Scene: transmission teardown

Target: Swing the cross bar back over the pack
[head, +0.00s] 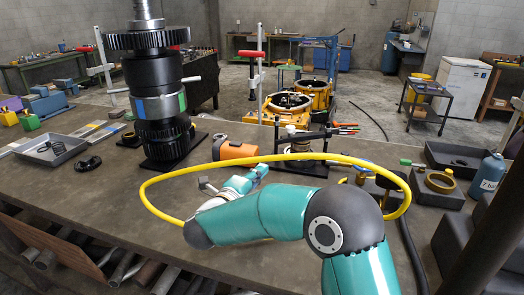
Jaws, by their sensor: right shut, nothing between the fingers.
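A small black fixture with two thin uprights stands on the bench beyond my right arm. Its dark cross bar (312,134) runs roughly level near the uprights. A pale, round-topped pack (297,146) sits in the fixture. At this size I cannot tell whether the bar lies over the pack or to one side. My right arm reaches left from the lower right and folds back at the elbow. My right gripper (206,185) is small, grey and partly hidden by my wrist. It is shut and empty, left of the fixture and apart from it. My left gripper is out of view.
A tall black gear stack (160,105) stands left, with an orange cylinder (236,150) beside the fixture. A yellow hose (300,157) loops over my arm. A grey tray (50,149) lies far left. A blue bottle (488,173) and brass ring (440,181) are right. The front-left bench is clear.

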